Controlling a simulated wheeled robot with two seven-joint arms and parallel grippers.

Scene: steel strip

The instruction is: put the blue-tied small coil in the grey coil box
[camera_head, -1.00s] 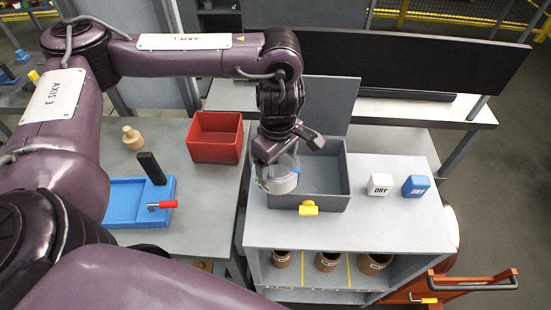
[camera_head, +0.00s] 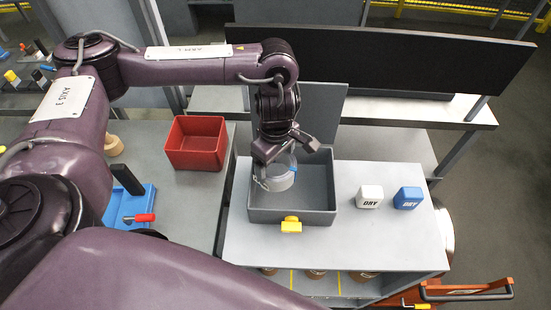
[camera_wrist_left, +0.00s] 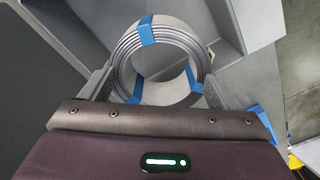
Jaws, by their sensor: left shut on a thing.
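The small coil (camera_head: 281,172) is a ring of silvery strip. Its blue ties show clearly in the left wrist view, where the coil (camera_wrist_left: 126,48) sits between the fingers. My left gripper (camera_head: 277,168) is shut on it and holds it over the left part of the grey coil box (camera_head: 320,205). The box is open, with its grey lid raised at the back and a yellow latch (camera_head: 291,225) on its front. Whether the coil touches the box floor I cannot tell. My right gripper is not in view.
A red bin (camera_head: 196,143) stands on the table to the left, with a blue tray (camera_head: 127,206) in front of it. A white DRY block (camera_head: 369,196) and a blue DRY block (camera_head: 408,198) stand right of the box. Brown rolls sit on the shelf below.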

